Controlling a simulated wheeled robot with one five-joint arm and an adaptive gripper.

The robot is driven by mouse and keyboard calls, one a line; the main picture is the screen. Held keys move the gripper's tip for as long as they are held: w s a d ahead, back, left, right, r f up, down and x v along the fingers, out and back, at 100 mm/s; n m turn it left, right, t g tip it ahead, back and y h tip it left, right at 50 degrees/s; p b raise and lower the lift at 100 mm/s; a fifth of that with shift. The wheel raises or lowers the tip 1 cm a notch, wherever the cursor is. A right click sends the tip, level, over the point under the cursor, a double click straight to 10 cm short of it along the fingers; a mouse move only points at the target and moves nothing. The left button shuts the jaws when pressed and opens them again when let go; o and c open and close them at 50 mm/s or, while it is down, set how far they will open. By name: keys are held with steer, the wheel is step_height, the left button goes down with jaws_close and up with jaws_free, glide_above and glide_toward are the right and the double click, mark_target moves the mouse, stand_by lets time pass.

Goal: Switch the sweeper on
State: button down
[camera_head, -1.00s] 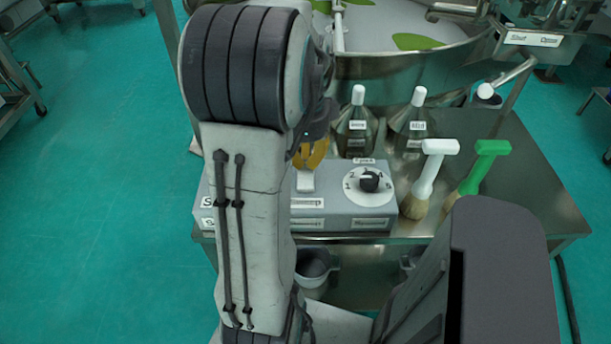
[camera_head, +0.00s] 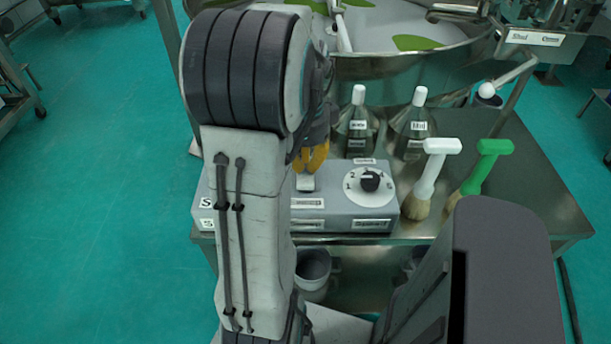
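A grey control box (camera_head: 345,210) stands on the metal table, its left part hidden behind my arm. A white dial with a black knob (camera_head: 370,182) and numbers is on its right side. A pale upright lever (camera_head: 306,183) stands left of the dial. My gripper (camera_head: 313,160), with orange fingertips, points down at the lever's top. I cannot tell whether it touches the lever. Its fingers are partly hidden by my arm, so their opening is unclear. Labels starting with "S" show at the box's left edge, but the rest of them is covered.
Two metal bottles with white caps (camera_head: 359,120) stand behind the box. A white-handled brush (camera_head: 433,172) and a green-handled brush (camera_head: 482,172) stand to its right. The large round sieve (camera_head: 405,75) is behind. The table's right part (camera_head: 535,200) is clear.

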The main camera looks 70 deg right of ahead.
steer(key=shift+r+p, duration=3.05)
steer(key=shift+r, duration=0.5)
